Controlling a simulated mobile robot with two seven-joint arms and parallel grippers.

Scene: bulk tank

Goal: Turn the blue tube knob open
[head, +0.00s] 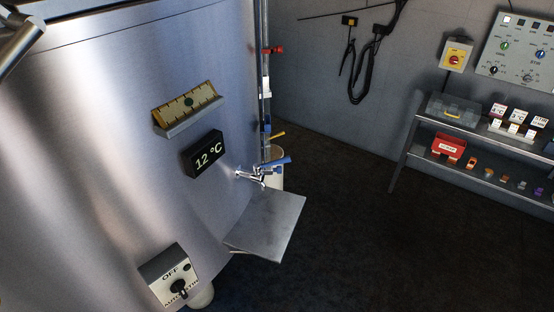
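A tap with a blue lever handle (275,163) sticks out from the lower right side of the big steel tank (110,120). Beside the tank a thin vertical tube (264,85) carries a red knob (275,50) high up and a small blue part (265,126) lower down. A yellow lever (276,135) is just below that blue part. I cannot tell which blue part is the tube knob, nor whether it is open or closed. Neither of my grippers is in view.
A steel shelf plate (268,225) juts out below the tap. A rack (478,146) stands at the right wall. The dark floor (350,240) between is clear.

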